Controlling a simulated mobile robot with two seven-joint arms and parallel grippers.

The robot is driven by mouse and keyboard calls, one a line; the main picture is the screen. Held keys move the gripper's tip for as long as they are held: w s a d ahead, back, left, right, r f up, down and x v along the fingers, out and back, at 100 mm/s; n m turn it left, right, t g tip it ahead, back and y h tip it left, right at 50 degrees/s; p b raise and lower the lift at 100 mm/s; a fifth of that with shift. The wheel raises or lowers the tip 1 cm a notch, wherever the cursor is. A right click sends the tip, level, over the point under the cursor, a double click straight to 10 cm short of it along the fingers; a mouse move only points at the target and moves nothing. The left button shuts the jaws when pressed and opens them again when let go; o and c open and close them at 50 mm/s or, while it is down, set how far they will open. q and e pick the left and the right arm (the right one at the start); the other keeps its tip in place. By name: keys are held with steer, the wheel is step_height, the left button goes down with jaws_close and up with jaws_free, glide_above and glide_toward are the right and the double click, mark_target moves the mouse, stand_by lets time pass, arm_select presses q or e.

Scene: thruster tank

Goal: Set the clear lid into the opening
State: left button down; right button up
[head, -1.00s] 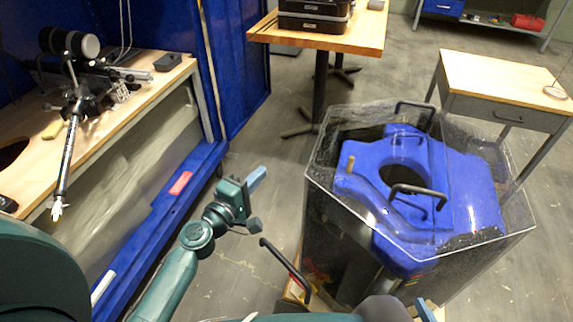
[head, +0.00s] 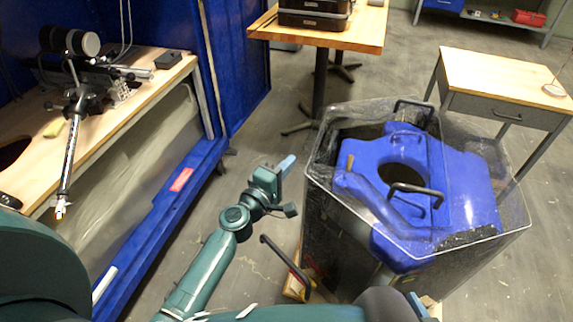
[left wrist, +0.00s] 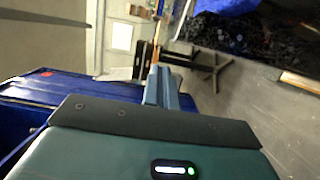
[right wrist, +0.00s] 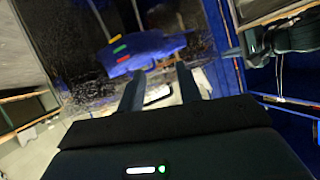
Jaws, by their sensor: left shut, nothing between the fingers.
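A clear-walled tank (head: 330,215) stands right of centre in the head view. A blue body (head: 455,190) with a dark round opening (head: 402,178) and black handles (head: 418,190) shows at its top. A clear sheet with a bright edge (head: 460,240) shows around the top; I cannot tell the lid from the tank's walls. My left gripper (head: 285,167) is shut and empty, just left of the tank, apart from it. Its fingers show in the left wrist view (left wrist: 160,85). My right gripper (right wrist: 160,88) is open in the right wrist view, the blue body beyond its fingers.
A black handle (head: 285,265) stands in front of the tank. A workbench (head: 130,105) with equipment is at left, by blue panels (head: 235,60). A wooden table (head: 365,30) with black cases is behind, a drawer table (head: 500,85) at right. Open floor lies between bench and tank.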

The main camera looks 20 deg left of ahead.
arm_select(q)
steer(key=shift+d, duration=1.2)
